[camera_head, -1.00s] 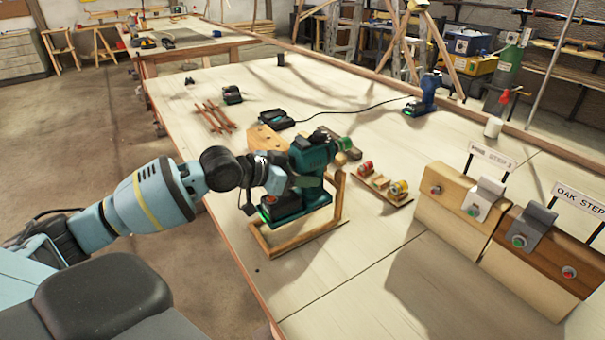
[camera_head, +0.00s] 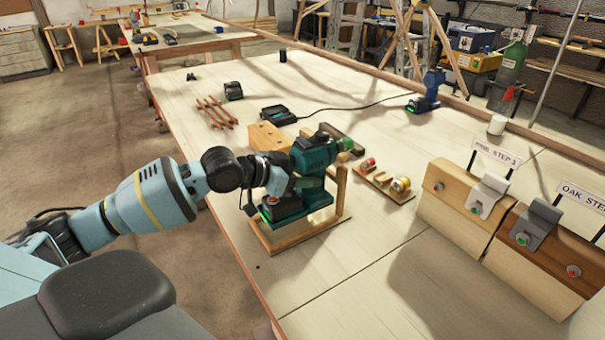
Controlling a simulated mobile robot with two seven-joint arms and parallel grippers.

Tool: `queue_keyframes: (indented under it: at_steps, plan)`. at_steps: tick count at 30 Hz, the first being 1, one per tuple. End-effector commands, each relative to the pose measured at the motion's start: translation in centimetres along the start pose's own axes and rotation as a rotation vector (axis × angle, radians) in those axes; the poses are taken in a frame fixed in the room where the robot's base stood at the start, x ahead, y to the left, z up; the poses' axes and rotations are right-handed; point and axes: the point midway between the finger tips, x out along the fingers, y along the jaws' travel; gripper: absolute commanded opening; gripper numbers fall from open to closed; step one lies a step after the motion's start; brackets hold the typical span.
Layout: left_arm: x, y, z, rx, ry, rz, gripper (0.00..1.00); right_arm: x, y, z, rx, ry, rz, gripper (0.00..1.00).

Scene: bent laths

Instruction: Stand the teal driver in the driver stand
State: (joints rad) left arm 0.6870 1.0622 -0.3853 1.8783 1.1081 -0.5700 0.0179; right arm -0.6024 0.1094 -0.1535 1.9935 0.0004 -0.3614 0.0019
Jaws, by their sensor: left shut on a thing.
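The teal driver (camera_head: 314,153) is upright, its chuck end pointing right and its battery foot low. My left gripper (camera_head: 279,182) is shut on the driver from the left, around the upper grip. The driver stand (camera_head: 341,188) is a light wooden frame with a flat base and an upright post at the right, near the bench's left edge. The driver's battery foot is just over or on the stand's base; I cannot tell if it touches. The driver hides much of the stand. My right gripper is out of view.
A wooden block (camera_head: 267,137) is close behind the driver. A small rack with coloured rolls (camera_head: 400,184) lies to the right. A blue driver (camera_head: 432,84) and a charger (camera_head: 278,116) are farther back.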

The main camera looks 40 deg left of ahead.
Motion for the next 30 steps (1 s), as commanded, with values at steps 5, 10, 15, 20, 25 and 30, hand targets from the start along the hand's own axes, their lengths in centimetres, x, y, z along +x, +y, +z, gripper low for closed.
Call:
queue_keyframes:
  at_steps: [5,10,15,20,25,30]
  plan:
    - [-0.16,-0.03,-0.6,0.003,0.013,-0.002,0.0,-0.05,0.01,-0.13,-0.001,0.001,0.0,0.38]
    - [-0.14,-0.03,-0.56,0.003,0.012,-0.002,0.0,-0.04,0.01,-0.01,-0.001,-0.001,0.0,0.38]
    - [-0.15,-0.04,-0.57,0.003,0.013,-0.002,0.0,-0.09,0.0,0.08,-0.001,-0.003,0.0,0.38]
    - [-0.13,-0.04,-0.51,0.003,0.012,-0.002,0.0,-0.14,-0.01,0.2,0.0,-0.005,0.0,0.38]
    - [0.0,-0.04,-0.24,0.003,0.012,-0.002,0.0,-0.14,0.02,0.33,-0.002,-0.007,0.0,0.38]
    - [0.15,-0.05,0.1,0.003,0.012,-0.002,0.0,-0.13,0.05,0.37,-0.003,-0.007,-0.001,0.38]
